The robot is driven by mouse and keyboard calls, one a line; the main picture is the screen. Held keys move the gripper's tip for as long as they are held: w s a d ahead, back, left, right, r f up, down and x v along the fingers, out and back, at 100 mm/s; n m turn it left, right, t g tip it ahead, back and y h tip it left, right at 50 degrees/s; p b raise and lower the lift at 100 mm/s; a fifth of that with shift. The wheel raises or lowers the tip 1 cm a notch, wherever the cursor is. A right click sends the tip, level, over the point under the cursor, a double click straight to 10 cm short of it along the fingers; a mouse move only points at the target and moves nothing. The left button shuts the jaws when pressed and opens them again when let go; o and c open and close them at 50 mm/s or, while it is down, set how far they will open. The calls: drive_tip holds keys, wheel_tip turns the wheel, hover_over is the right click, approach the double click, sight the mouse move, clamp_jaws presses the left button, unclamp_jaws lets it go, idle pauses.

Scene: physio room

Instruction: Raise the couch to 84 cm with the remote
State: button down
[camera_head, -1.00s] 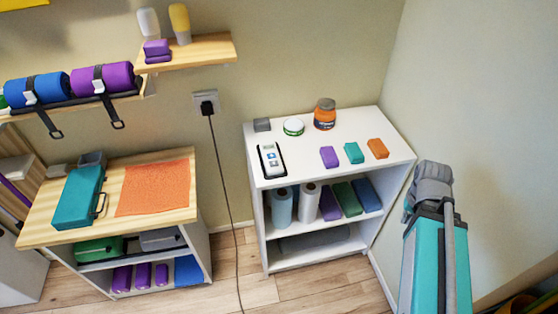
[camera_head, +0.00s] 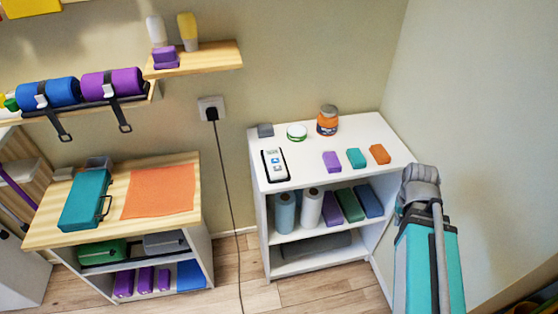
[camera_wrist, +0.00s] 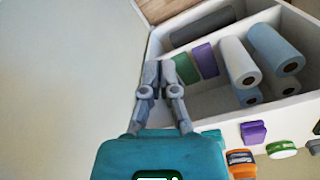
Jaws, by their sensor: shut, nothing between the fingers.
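A white remote with a dark edge and a small display (camera_head: 275,165) lies flat at the left front of the white shelf unit's top (camera_head: 345,143) in the head view. I cannot clearly make it out in the wrist view. My gripper (camera_wrist: 160,68) is shut and empty in the wrist view, in front of the shelf unit and apart from the things on it. The head view shows my teal and grey arm at the right, but I cannot make out the fingertips there. The couch is in neither view.
A black cable (camera_head: 228,190) hangs left of the unit. A wall stands close at right.

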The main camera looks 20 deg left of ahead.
drive_tip(key=w+a+r+n+t+h, duration=0.1)
drive_tip(key=w+a+r+n+h, duration=0.1)
drive_tip(key=w+a+n, duration=0.55)
wheel_tip(320, 180, up, 6)
drive_tip(key=r+n+t+h+p, duration=0.1)
drive_tip(key=n+t+p, duration=0.2)
drive_tip(key=n+t, duration=0.75)
hover_over(274, 160)
drive_tip(key=n+g, duration=0.3)
drive_tip(key=shift+f+n, duration=0.25)
drive_tip(key=shift+n, duration=0.05)
drive_tip(key=shift+f, duration=0.1)
wheel_tip(274, 160, down, 9)
drive_tip(key=b, duration=0.9)
drive_tip(key=shift+r, duration=0.2)
